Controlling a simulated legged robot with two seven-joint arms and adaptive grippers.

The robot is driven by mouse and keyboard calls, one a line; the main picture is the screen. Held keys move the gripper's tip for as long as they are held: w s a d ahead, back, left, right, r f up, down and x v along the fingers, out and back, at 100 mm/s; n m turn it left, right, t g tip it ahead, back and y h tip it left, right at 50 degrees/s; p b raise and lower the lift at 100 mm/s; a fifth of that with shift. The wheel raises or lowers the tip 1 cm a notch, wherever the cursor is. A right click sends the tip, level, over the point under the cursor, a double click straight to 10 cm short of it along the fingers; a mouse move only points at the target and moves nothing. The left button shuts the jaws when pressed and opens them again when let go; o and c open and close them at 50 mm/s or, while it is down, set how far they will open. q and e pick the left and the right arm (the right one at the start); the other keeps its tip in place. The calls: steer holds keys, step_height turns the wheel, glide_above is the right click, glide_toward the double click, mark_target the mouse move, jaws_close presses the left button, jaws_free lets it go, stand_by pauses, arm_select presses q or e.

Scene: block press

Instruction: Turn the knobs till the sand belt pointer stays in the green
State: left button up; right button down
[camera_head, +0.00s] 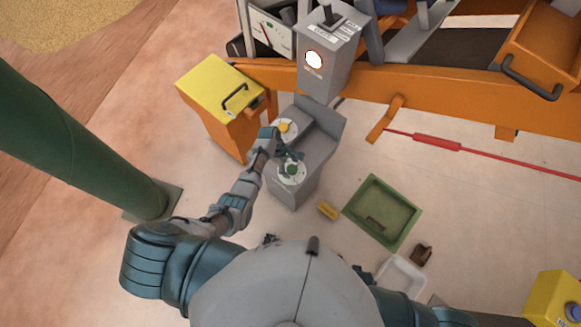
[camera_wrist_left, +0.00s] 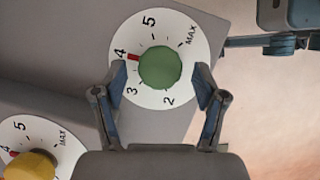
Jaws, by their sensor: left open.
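The green knob (camera_head: 291,169) sits on a white numbered dial on top of the grey control box (camera_head: 318,150). In the left wrist view the green knob (camera_wrist_left: 160,67) has its red mark near 4. My left gripper (camera_head: 287,157) is open, its two fingers (camera_wrist_left: 161,82) on either side of the green knob; I cannot tell whether they touch it. The yellow knob (camera_head: 284,126) is on the same box; in the wrist view this yellow knob (camera_wrist_left: 30,166) is partly cut off. The gauge (camera_head: 271,33) has a red pointer left of a small green zone. My right gripper is out of view.
A grey post box with a lit white lamp (camera_head: 314,60) stands behind the control box, by the orange machine frame (camera_head: 430,90). A yellow-lidded orange bin (camera_head: 220,88) is to the left. A green tray (camera_head: 382,212) and a yellow block (camera_head: 327,210) lie on the floor.

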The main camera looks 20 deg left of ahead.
arm_select(q)
steer(key=shift+d+f, duration=0.2)
steer(key=shift+d, duration=0.2)
steer(key=shift+a, duration=0.15)
steer(key=c, duration=1.1)
steer(key=shift+c, duration=0.2)
